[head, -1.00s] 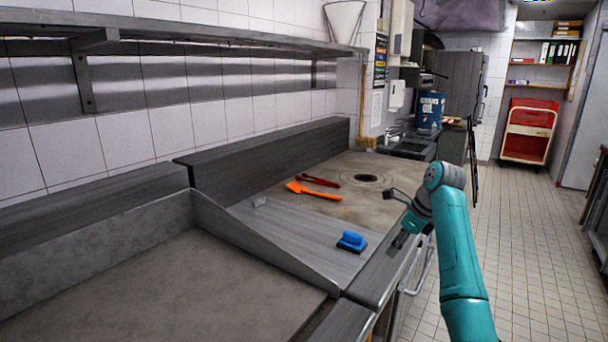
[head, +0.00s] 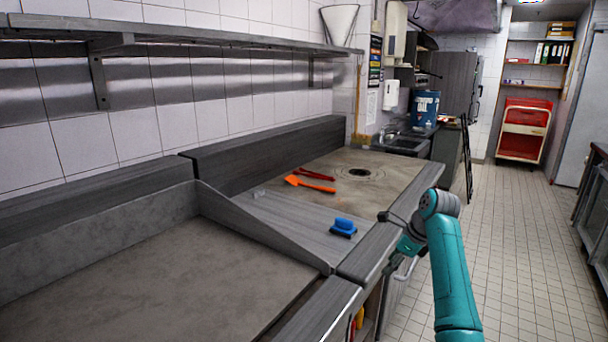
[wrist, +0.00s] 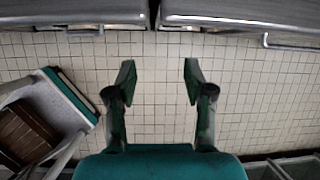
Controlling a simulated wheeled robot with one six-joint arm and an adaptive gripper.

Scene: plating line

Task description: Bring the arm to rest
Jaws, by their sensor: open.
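My teal arm (head: 450,265) is at the right in the head view, bent, with its wrist beside the counter's front edge. My gripper (wrist: 158,72) shows in the wrist view with its two fingers apart and nothing between them. It points down over the tiled floor, in front of the cabinet fronts. In the head view the gripper (head: 395,262) is small and partly hidden by my arm, beside the counter edge.
The counter (head: 290,218) holds a blue brush (head: 343,227), an orange utensil (head: 309,184) and a red-handled one (head: 316,174). A blue oil can (head: 425,108) stands farther back. The tiled aisle (head: 520,250) is open at right; a red cart (head: 524,130) stands at its end.

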